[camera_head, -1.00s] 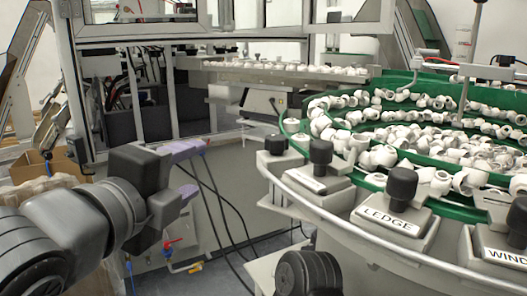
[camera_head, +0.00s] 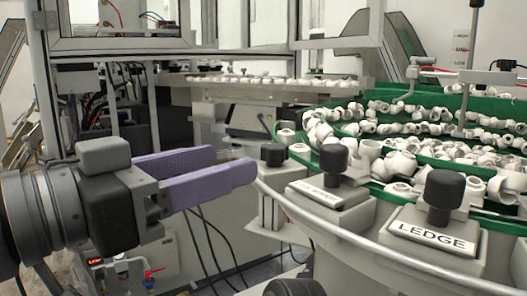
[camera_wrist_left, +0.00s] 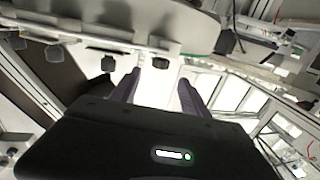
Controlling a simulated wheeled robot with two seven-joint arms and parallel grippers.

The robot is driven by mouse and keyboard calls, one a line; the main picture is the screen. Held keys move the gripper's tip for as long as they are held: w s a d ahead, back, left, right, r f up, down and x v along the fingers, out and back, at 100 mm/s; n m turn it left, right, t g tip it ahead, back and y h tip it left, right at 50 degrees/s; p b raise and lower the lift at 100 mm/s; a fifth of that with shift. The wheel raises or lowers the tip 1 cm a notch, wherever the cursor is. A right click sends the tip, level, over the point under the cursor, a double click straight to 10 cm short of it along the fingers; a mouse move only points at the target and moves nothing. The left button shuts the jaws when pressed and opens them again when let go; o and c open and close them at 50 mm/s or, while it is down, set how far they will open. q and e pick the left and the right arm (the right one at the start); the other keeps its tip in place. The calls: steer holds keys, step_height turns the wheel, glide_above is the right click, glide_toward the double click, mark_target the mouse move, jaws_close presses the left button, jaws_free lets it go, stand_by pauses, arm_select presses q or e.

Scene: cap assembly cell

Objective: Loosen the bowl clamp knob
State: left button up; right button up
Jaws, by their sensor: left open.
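Several black knobs stand on grey blocks along the bowl's rim. The leftmost knob (camera_head: 273,154) has no readable label, the middle knob (camera_head: 333,159) has a label too slanted to read, and the right knob (camera_head: 443,190) is marked LEDGE. I cannot read which is the bowl clamp knob. My left gripper (camera_head: 235,161) is open and empty, its purple fingers pointing at the leftmost knob from the left, a little short of it. In the left wrist view, a dark knob (camera_wrist_left: 160,62) shows beyond and between the open fingertips (camera_wrist_left: 159,78). My right gripper is out of view.
The green feeder bowl (camera_head: 470,100) full of white caps fills the right side. A metal rail (camera_head: 345,235) curves in front of the knobs. A linear track (camera_head: 265,88) with white parts lies behind. Cables hang below my left gripper.

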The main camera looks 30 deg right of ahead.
mark_target(264, 152)
arm_select(q)
steer(key=shift+d, duration=0.1)
steer(key=d, duration=0.2)
steer(key=w+d, duration=0.1)
steer(key=d, duration=0.4)
steer(key=shift+w+d+p, duration=0.2)
steer(key=shift+d+p, duration=0.1)
steer(key=shift+p, duration=0.05)
jaws_close()
